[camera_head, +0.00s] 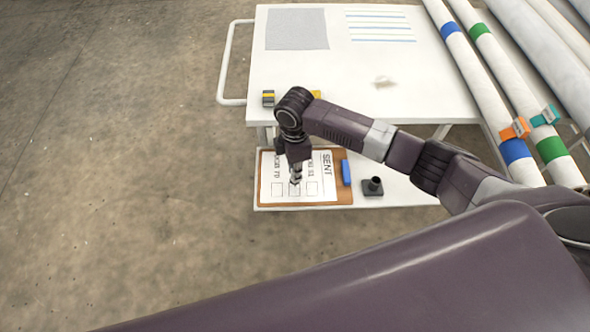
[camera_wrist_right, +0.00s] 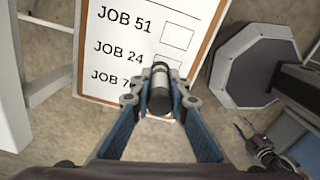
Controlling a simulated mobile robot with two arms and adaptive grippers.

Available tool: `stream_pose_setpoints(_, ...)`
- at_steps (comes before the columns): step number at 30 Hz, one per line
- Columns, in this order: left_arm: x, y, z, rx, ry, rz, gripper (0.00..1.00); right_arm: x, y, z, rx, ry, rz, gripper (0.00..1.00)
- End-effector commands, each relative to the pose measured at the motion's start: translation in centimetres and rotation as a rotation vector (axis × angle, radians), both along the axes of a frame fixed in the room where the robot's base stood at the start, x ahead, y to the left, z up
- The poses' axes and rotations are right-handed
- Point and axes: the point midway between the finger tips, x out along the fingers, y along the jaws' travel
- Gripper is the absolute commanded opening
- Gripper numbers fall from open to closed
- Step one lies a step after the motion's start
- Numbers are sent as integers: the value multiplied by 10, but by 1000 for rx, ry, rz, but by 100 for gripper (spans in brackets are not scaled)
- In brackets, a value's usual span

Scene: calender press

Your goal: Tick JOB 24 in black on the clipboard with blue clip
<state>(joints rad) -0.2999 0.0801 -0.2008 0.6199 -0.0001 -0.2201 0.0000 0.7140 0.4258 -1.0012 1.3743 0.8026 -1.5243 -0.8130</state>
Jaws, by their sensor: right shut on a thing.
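The clipboard (camera_head: 342,197) lies on the lower shelf of the white cart, with its blue clip (camera_head: 346,172) at the right end. Its white sheet reads SENT and has a row of boxes. In the right wrist view the sheet (camera_wrist_right: 125,42) shows JOB 51, JOB 24 and a partly covered JOB line beginning with 7. My right gripper (camera_head: 296,176) is over the boxes, shut on a dark marker (camera_wrist_right: 160,92) with a pale band. The marker and fingers cover most of the JOB 24 box, and I cannot tell whether the tip touches the paper. My left gripper is out of view.
A black holder (camera_head: 373,187) stands right of the clipboard on the shelf. The white cart top (camera_head: 340,75) above carries a grey sheet (camera_head: 297,29), a striped sheet (camera_head: 380,26) and small blocks (camera_head: 268,98). Long rolls with coloured bands (camera_head: 515,151) lie at right. Floor at left is clear.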

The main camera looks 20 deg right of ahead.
Motion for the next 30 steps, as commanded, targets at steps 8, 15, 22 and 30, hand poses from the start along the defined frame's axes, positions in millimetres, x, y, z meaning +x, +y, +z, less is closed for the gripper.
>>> stream_pose_setpoints(8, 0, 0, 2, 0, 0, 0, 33, 0, 0, 0, 0, 0, 0, 0)
stream_pose_setpoints(15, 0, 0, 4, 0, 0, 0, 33, 0, 0, 0, -1, 1, 0, 0)
stream_pose_setpoints(22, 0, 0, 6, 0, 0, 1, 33, 0, 0, 0, -1, 1, 0, 0)
stream_pose_setpoints(30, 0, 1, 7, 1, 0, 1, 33, 0, -1, -1, -1, 1, 0, 0)
